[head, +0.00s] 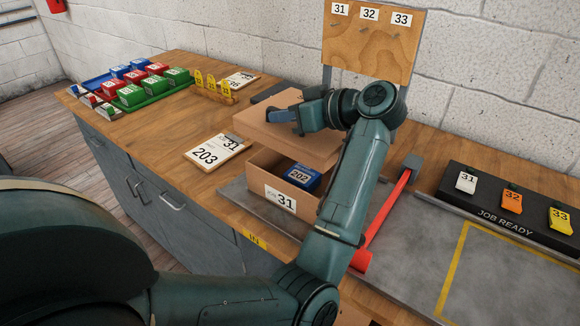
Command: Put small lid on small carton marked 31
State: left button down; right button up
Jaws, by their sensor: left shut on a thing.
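The small carton marked 31 (262,194) stands open on the grey mat, with a blue box labelled 202 (301,176) inside. The small lid (258,129), a flat brown piece, is above and behind the carton's opening, apart from its front rim. My left gripper (285,115) is over the lid's top and shut on it; its exact grip is partly hidden by the wrist. My left forearm hides the carton's right side. My right gripper is not in view.
A card marked 31 and 203 (216,150) lies left of the carton. A red bar (388,222) lies to the right. The JOB READY rack (495,212) holds tags at far right. Trays of coloured blocks (154,97) are at back left. A pegboard (368,50) stands behind.

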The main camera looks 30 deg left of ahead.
aim_at(285, 144)
pick_arm(q)
jog(key=shift+f, duration=0.35)
notch_tip(285, 144, down, 6)
jog(key=shift+s+r, duration=0.1)
jog(key=shift+f, duration=1.9)
jog(key=shift+f, duration=0.1)
jog(key=c, duration=1.5)
grip_release()
